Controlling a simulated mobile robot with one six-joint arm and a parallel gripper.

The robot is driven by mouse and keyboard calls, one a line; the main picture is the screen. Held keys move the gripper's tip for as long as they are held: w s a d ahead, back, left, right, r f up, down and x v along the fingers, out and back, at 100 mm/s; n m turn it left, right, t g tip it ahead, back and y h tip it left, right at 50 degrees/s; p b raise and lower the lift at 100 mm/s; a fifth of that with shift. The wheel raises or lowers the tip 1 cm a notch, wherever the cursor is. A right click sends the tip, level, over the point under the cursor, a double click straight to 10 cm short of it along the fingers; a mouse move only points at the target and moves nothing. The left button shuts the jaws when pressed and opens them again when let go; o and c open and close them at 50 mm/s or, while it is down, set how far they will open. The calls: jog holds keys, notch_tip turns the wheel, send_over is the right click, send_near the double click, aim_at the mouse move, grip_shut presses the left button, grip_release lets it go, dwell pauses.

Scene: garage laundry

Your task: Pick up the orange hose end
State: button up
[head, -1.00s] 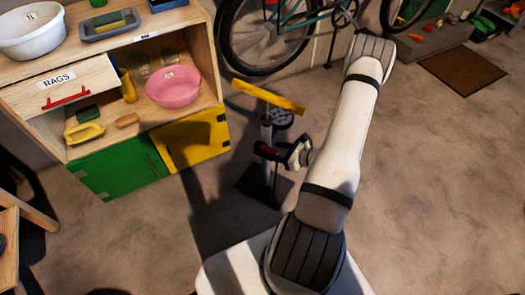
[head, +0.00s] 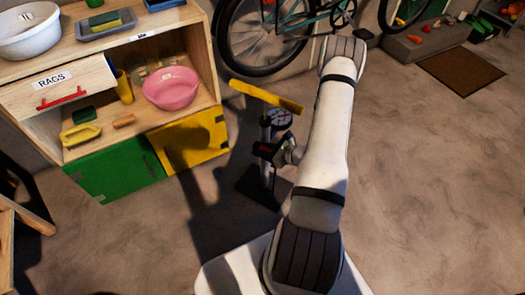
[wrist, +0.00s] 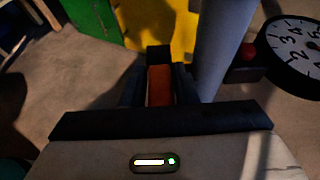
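The orange hose end (wrist: 160,85) stands between the two dark fingers of my gripper (wrist: 160,88) in the wrist view, with a black piece at its far end. The fingers are close along both its sides. It is too dark to tell whether they touch it. In the head view my gripper (head: 272,152) is at the floor pump (head: 267,135), beside its upright barrel and below its yellow handle (head: 266,96). The hose end cannot be made out clearly there.
The pump's round gauge (wrist: 295,55) and grey barrel (wrist: 222,45) are close on the right in the wrist view. A cabinet with green (head: 115,170) and yellow (head: 192,145) doors stands left of the pump. A bicycle (head: 265,35) is behind.

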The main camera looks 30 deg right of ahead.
jog(key=c, duration=0.5)
jog(key=shift+c, duration=0.2)
